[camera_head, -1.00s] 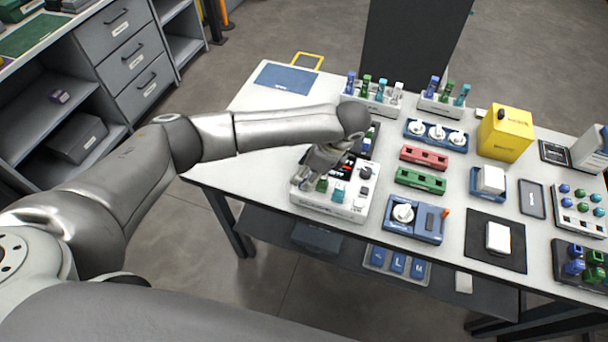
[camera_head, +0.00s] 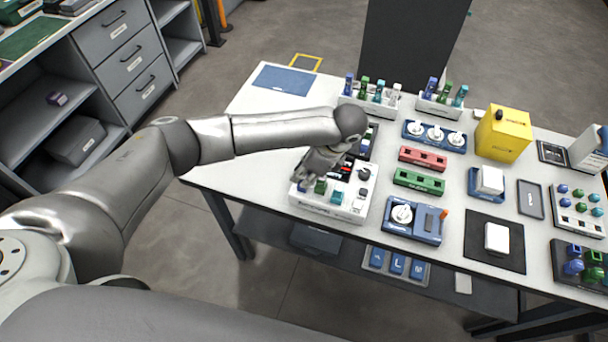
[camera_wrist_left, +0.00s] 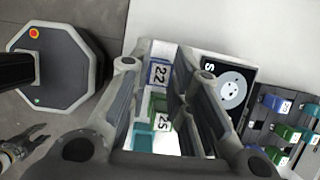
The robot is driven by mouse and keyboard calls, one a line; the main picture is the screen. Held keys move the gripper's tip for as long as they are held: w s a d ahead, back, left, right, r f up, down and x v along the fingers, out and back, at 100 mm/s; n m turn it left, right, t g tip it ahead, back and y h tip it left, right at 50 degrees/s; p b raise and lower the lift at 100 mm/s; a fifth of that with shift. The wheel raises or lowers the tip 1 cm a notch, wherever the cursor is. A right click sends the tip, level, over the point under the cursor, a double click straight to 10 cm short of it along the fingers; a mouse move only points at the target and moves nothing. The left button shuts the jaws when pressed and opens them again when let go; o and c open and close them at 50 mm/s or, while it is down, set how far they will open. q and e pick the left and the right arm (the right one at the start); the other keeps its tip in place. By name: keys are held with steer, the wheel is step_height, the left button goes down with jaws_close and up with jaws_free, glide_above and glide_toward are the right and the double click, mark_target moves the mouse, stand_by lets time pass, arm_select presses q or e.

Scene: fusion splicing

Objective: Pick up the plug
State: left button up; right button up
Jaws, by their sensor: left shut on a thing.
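My left gripper (camera_head: 304,178) reaches down onto the left end of a white holder (camera_head: 325,211) on the table, and its jaws are shut on a plug. In the left wrist view a blue plug marked 22 (camera_wrist_left: 160,74) sits between the fingers near their tips. A green plug marked 25 (camera_wrist_left: 160,104) and a teal plug (camera_wrist_left: 144,138) show below it. In the head view the green plug (camera_head: 320,187) and teal plug (camera_head: 337,196) stand in the holder; the gripper hides most of the blue one. What seems my right gripper (camera_wrist_left: 24,146) is small at the wrist view's lower left.
Right of the holder are a blue fixture (camera_head: 426,222), a green block (camera_head: 419,181) and a red block (camera_head: 423,158). Plug racks (camera_head: 368,103) stand behind, and a yellow box (camera_head: 503,134) farther right. The table's left part is clear apart from a blue mat (camera_head: 284,79).

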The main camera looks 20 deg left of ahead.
mark_target(305, 176)
arm_select(q)
steer(key=shift+r, duration=0.35)
step_height(305, 176, up, 2)
steer(key=shift+r, duration=0.2)
steer(key=s+d+r, duration=0.7)
steer(key=d+r, duration=0.2)
steer(key=d, duration=0.3)
steer(key=shift+r+b, duration=0.3)
steer(key=shift+r, duration=0.05)
steer(key=shift+o, duration=1.4)
steer(key=shift+c, duration=1.3)
steer(key=shift+w, duration=0.1)
steer(key=shift+c, duration=0.2)
